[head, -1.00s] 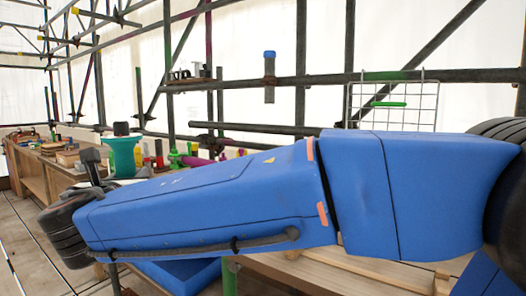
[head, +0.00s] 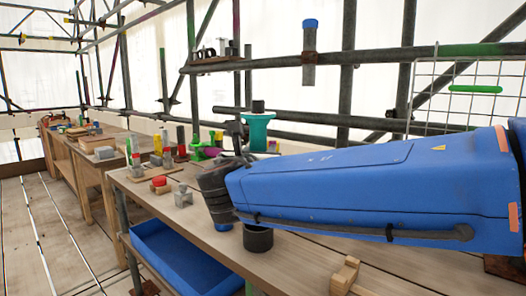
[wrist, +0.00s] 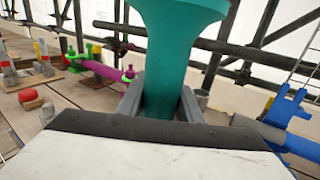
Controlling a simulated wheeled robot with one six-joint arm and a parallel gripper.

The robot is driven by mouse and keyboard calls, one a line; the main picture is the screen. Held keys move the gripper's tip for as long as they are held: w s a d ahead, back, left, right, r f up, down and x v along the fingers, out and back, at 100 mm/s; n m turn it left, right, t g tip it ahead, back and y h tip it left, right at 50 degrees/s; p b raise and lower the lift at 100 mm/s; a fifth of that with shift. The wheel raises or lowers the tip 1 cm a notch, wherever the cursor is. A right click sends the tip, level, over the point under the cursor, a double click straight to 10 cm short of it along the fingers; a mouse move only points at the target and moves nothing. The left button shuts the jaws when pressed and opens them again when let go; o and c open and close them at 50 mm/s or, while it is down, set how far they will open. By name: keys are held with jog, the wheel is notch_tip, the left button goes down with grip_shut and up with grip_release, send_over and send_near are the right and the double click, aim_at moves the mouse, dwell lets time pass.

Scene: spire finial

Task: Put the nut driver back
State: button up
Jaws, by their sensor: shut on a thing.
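The nut driver (head: 257,132), as I take it, is a teal, flared piece with a dark top in the head view. It stands upright in my gripper (head: 238,132), above the workbench. In the wrist view, the teal body (wrist: 175,45) fills the upper middle and runs down between the two grey jaws of my gripper (wrist: 160,102). The jaws are shut on its narrower part. Its lower end is hidden behind my gripper. I cannot tell which place is its own.
The workbench (head: 310,265) carries a red-topped block (head: 159,184), a grey fitting (head: 182,196) and a wooden block (head: 345,275). A blue tray (head: 150,243) sits below. A blue-capped tube (head: 310,55) is on the rail. A wire rack (head: 455,70) hangs right. Scaffold poles stand behind.

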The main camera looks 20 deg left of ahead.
jog(key=shift+f, duration=0.1)
jog(key=shift+f, duration=5.6)
jog(key=o, duration=1.9)
jog(key=shift+f, duration=0.15)
jog(key=shift+f, duration=0.55)
jog(key=shift+s, duration=0.15)
send_over(258, 235)
jog(key=s, duration=0.1)
jog(key=shift+s+a, duration=0.1)
jog(key=shift+a, duration=0.25)
